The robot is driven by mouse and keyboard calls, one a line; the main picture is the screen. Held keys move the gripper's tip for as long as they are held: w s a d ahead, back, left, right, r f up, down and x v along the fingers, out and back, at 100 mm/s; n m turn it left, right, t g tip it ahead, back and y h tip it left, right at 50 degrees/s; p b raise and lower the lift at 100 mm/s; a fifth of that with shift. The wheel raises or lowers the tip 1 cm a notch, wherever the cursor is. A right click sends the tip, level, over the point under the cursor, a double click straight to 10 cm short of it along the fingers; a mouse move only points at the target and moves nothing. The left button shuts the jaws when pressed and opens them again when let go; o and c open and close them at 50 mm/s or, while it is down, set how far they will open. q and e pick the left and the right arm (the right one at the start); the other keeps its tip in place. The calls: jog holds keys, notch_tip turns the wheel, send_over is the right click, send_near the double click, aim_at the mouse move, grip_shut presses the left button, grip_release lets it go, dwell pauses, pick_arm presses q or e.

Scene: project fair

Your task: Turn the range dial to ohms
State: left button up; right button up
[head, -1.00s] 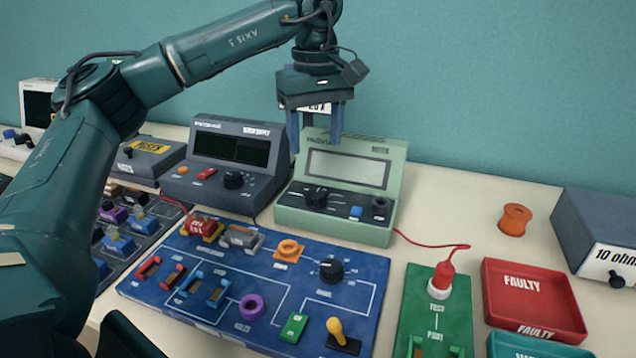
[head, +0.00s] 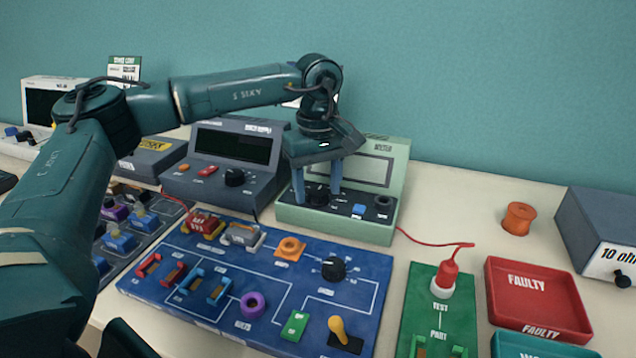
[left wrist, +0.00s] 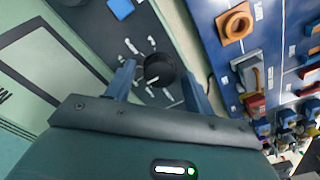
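The green multimeter (head: 383,215) stands at the back of the table with a grey screen. Its black range dial (head: 316,196) is on the lower panel, partly hidden by my fingers. In the left wrist view the dial (left wrist: 159,70) shows a white pointer mark, with white marks around it too small to read. My left gripper (head: 317,192) points down over the dial. Its fingers are open, one on each side of the dial, with a gap visible on both sides in the left wrist view (left wrist: 158,78). My right gripper is not seen.
A blue button (head: 358,210) and a black socket sit right of the dial. A dark power supply (head: 220,190) stands close on the left. The blue circuit board (head: 260,320) lies in front. A red lead (head: 435,243) runs right to a green test board (head: 423,297).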

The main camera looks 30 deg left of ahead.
pick_arm(q)
jog(key=c, duration=0.9)
jog(key=shift+o, duration=0.2)
jog(key=shift+n, duration=0.3)
jog(key=n, duration=0.2)
jog(key=shift+n+p, duration=0.35)
jog(key=shift+n, duration=0.05)
jog(key=shift+n+p, duration=0.3)
jog(key=shift+n, duration=1.4)
jog(key=o, duration=1)
